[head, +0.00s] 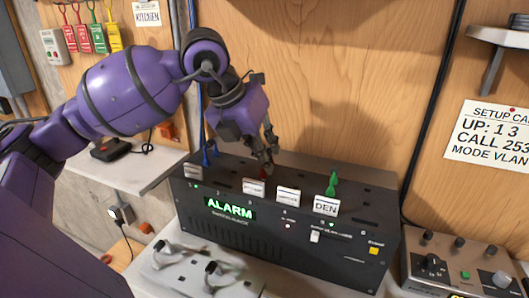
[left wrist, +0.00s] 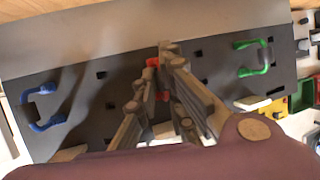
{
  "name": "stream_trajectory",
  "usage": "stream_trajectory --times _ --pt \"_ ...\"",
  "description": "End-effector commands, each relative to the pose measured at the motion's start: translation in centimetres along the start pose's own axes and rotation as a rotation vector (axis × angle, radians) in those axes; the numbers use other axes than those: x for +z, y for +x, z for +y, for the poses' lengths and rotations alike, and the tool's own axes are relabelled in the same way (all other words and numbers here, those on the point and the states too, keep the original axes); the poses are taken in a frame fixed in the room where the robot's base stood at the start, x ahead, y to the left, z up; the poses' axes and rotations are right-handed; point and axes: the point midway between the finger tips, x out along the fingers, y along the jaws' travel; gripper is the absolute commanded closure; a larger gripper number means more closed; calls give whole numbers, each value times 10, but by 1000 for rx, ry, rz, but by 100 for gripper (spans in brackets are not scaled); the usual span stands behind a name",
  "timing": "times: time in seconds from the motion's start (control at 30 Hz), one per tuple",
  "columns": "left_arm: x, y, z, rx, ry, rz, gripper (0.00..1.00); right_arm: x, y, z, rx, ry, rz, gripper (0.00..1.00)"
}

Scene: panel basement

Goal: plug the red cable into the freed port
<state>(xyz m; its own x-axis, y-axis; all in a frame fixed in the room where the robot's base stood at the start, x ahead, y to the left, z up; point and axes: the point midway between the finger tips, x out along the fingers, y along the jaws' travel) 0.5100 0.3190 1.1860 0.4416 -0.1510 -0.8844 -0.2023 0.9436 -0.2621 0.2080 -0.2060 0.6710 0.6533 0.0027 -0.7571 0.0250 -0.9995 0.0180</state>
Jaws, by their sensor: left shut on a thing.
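The black panel box (head: 290,240) has a lit green ALARM display and a row of ports along its top, with white label cards in front. My left gripper (head: 268,165) is over the middle of the top, its fingers shut on the red cable's plug (head: 264,174). Red also shows around the fingers in the left wrist view (left wrist: 153,62). The fingers hide most of the plug, so I cannot tell whether it sits in a port. A green plug (head: 332,185) stands behind the DEN card, and a blue plug (head: 208,156) is at the left end. My right gripper is not in view.
Several empty square ports show on the top face. A control box with knobs (head: 460,278) stands at the right. Coloured tags (head: 90,38) hang on the wooden back wall.

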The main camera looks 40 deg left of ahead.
Motion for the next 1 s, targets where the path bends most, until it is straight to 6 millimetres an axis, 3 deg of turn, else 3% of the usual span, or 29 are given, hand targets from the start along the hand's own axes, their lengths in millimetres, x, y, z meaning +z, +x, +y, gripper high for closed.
stream_trajectory --times 0.87,0.9,1.0 --pt "-1 4 1 0 0 0 100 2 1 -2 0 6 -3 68" --pt "-1 4 1 0 0 0 90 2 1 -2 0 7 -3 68" --pt "-1 4 1 0 0 0 77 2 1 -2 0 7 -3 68"
